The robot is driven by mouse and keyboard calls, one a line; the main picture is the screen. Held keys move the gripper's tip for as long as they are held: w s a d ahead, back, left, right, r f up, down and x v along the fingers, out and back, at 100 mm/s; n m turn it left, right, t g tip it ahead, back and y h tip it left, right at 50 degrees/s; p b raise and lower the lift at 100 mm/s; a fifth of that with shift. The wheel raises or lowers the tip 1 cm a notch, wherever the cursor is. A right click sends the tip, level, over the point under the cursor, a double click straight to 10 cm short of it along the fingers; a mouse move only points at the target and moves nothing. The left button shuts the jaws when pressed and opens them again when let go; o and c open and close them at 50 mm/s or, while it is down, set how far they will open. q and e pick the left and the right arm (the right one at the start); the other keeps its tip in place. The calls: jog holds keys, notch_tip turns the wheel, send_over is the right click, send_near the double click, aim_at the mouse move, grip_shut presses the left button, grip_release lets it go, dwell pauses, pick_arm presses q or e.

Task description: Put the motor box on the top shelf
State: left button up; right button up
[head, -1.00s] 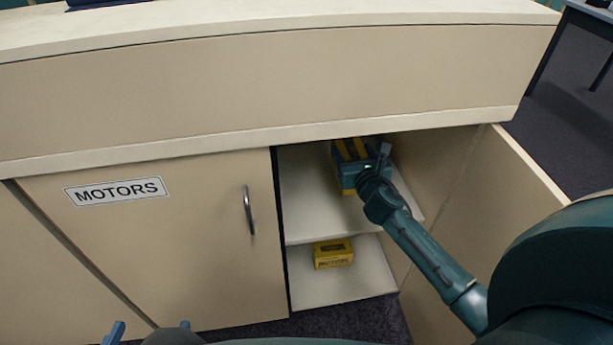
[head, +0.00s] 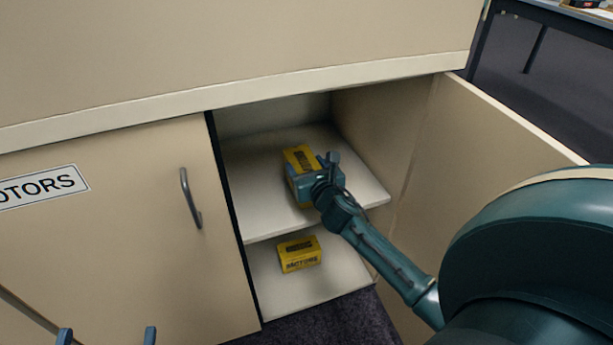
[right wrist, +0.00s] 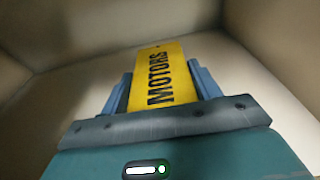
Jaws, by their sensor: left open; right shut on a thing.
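A yellow motor box (head: 299,157) is inside the open cabinet, at the upper shelf (head: 258,212). My right gripper (head: 303,182) is shut on it, with a finger on each side. In the right wrist view the box (right wrist: 165,80) reads MOTORS and sits between the fingers of the gripper (right wrist: 165,88). I cannot tell whether its underside touches the shelf. A second yellow motor box (head: 299,254) stands on the lower shelf (head: 290,290). My left gripper (head: 107,338) is open and empty at the bottom left, with only its fingertips showing.
A shut cabinet door (head: 120,240) with a handle (head: 190,198) and a MOTORS sign (head: 42,187) is left of the opening. The open door (head: 480,150) stands on the right, close to my right arm. The upper shelf has free room around the held box.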

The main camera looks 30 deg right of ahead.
dwell(0.3)
jog(key=o, duration=1.4)
jog(key=shift+f, duration=0.15)
